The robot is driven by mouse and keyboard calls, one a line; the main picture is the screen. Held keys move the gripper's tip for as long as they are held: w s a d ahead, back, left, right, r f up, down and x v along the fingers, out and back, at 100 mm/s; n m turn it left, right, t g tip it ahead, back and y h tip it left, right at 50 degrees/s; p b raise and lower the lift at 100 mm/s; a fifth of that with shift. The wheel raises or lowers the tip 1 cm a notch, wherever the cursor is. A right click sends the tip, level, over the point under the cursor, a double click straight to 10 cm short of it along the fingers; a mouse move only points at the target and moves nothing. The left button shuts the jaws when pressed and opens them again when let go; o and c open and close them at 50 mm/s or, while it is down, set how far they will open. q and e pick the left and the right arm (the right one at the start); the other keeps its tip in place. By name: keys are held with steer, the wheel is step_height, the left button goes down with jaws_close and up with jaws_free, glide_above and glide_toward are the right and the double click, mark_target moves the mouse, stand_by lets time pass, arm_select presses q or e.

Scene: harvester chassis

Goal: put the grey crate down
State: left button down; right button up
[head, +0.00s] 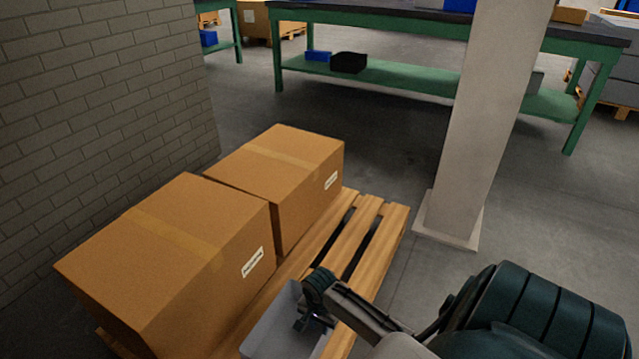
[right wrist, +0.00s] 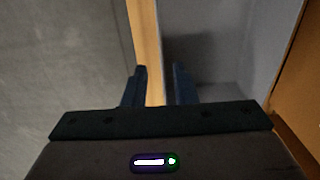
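The grey crate (head: 272,331) is at the bottom of the head view, at the near end of the wooden pallet, beside the nearer cardboard box. It appears to rest on the pallet; its base is hidden. My right gripper (head: 312,323) is at the crate's right wall. In the right wrist view the crate (right wrist: 230,45) shows its empty-looking inside. There the right gripper's fingers (right wrist: 160,72) are apart, one on each side of the crate's wall, with a pallet slat seen between them. My left gripper is not in view.
Two cardboard boxes (head: 180,255) (head: 283,175) stand on the pallet (head: 372,245), next to a brick wall (head: 100,110). A pillar (head: 490,130) stands right of the pallet. A green workbench (head: 400,85) is behind. Grey floor lies open between them.

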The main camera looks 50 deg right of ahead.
steer(key=shift+r, duration=0.45)
steer(key=w+a+r+n+t+y, duration=0.1)
steer(key=w+a+r+n+t, duration=0.1)
steer(key=a+r+n+t, duration=0.8)
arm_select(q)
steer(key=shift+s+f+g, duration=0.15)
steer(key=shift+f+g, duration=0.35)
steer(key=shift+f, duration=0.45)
arm_select(e)
steer(key=s+a+r+n+t, duration=0.2)
steer(key=r+t, duration=0.2)
steer(key=r, duration=0.8)
steer(key=s+a+r+n+t, duration=0.3)
steer(key=r+t, duration=0.2)
steer(key=r, duration=0.7)
steer(key=shift+a, duration=0.15)
